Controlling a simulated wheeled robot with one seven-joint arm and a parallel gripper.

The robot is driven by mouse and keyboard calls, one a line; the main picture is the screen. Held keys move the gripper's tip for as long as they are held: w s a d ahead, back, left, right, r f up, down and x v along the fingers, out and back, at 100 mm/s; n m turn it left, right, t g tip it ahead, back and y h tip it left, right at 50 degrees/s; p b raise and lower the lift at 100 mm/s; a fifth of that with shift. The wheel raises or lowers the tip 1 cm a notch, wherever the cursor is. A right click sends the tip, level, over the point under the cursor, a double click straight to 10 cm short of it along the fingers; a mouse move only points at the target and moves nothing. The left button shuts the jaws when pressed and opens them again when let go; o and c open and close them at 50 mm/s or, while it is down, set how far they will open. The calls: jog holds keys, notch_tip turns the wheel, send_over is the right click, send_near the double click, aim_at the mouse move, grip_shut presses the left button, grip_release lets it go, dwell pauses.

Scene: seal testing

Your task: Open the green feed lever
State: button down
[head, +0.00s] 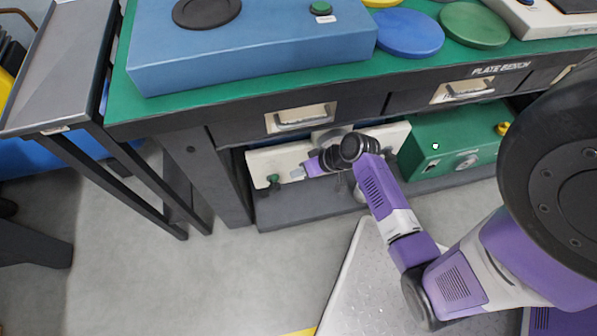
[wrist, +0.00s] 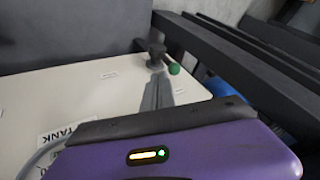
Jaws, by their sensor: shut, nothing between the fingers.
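The green feed lever (head: 273,179) is a small dark fitting with a green end on the left part of a cream-white unit (head: 262,158) under the bench. In the wrist view the lever's green end (wrist: 174,69) is a round knob beside a dark post. My gripper (head: 297,173) is just right of the lever in the head view. In the wrist view its grey fingers (wrist: 157,93) are together and empty, pointing at the lever. The fingertips look close to the post and knob; I cannot tell whether they touch.
The bench (head: 230,103) with drawers overhangs the low shelf (head: 300,211). A dark bench leg (head: 207,175) stands left of the unit. A green box (head: 450,140) with a knob is to the right. The floor (head: 130,270) at front left is clear.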

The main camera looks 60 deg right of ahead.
aim_at(274, 181)
jog(key=b+x, duration=0.2)
jog(key=x, duration=0.5)
jog(key=shift+w, duration=0.1)
